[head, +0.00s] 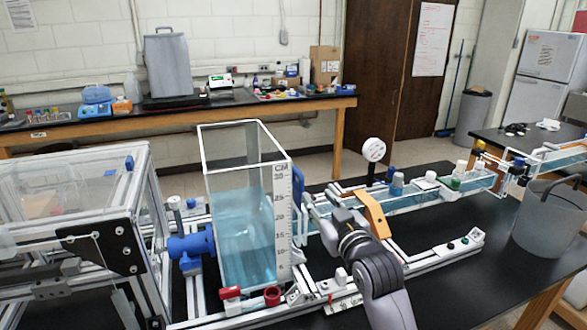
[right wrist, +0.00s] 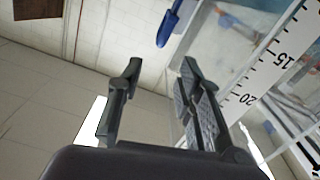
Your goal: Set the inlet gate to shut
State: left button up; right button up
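A clear tank (head: 240,165) of blue water with a centimetre scale on its right edge stands on the black bench. A blue handle (head: 298,185) shows just behind that edge, where the clear channel begins; it may belong to the inlet gate, but I cannot tell its setting. In the right wrist view a blue part (right wrist: 171,22) shows beyond the fingertips, beside the scale. My right gripper (head: 311,205) is right of the tank's scale, close to the blue handle. Its fingers (right wrist: 160,68) are apart with nothing between them. My left gripper is not in view.
The channel (head: 430,195) runs right, with an orange bracket (head: 375,213), a round white gauge (head: 374,149) and small bottles along it. A blue valve (head: 190,245) and an extrusion frame (head: 125,235) are left of the tank. A grey bucket (head: 550,215) stands at right.

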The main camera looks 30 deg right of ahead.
aim_at(301, 177)
jog(key=p+x, duration=0.1)
jog(key=x, duration=0.5)
jog(key=shift+w+r+p, duration=0.25)
jog(key=shift+w+p, duration=0.05)
jog(key=shift+p, duration=0.05)
jog(key=p+x, duration=0.1)
jog(key=x, duration=0.7)
jog(key=shift+d+f+p, duration=0.1)
jog(key=shift+f+p, duration=0.1)
jog(key=shift+p, duration=0.15)
jog(key=shift+w+d, duration=0.1)
jog(key=shift+w, duration=0.3)
jog(key=shift+s, duration=0.1)
grip_shut()
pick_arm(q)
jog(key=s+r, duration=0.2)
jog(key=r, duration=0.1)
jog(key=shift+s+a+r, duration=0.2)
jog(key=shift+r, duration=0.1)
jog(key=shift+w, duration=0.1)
